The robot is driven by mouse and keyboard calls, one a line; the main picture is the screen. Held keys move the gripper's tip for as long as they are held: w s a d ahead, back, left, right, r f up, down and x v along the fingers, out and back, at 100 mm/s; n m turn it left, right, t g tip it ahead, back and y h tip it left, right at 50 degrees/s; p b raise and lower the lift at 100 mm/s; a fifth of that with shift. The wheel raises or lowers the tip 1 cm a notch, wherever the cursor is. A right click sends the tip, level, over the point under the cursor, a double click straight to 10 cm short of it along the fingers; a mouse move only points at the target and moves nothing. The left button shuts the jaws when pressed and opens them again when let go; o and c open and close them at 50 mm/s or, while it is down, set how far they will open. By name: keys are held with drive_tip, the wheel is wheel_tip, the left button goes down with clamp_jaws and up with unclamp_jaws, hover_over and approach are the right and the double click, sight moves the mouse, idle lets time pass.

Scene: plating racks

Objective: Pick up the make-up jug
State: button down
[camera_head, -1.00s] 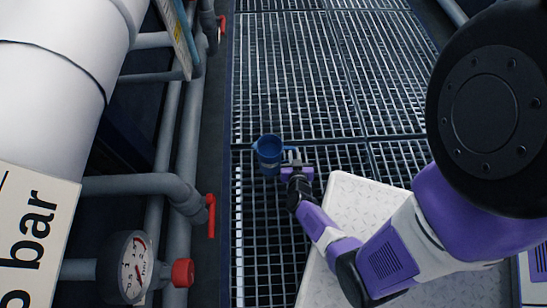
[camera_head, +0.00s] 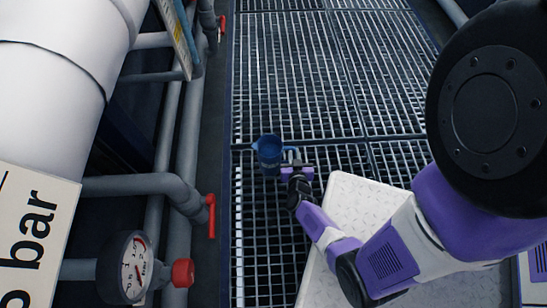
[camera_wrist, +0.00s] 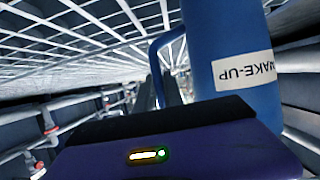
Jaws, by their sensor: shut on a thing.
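The make-up jug (camera_head: 269,155) is blue, with an open top, and appears just left of my gripper in the head view, over the floor grating. My gripper (camera_head: 288,157) is shut on the jug at its handle side. In the wrist view the jug (camera_wrist: 228,30) fills the upper right, with a white "MAKE-UP" label upside down. Its blue handle (camera_wrist: 160,44) curves down behind the dark edge of my gripper, so the fingertips are hidden there. I cannot tell whether the jug's base touches the grating.
Open metal grating (camera_head: 290,75) stretches ahead, clear of loose objects. Grey pipes with red valve handles (camera_head: 211,215) and a pressure gauge (camera_head: 136,266) line the left side. A large white pipe (camera_head: 60,60) stands at the far left.

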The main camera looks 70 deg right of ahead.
drive_tip(key=shift+r, duration=0.1)
idle(0.3)
wheel_tip(320, 180, up, 20)
drive_tip(key=p, duration=1.4)
drive_tip(key=shift+p, duration=0.3)
drive_tip(key=shift+d, duration=0.1)
drive_tip(key=c, duration=2)
unclamp_jaws()
clamp_jaws()
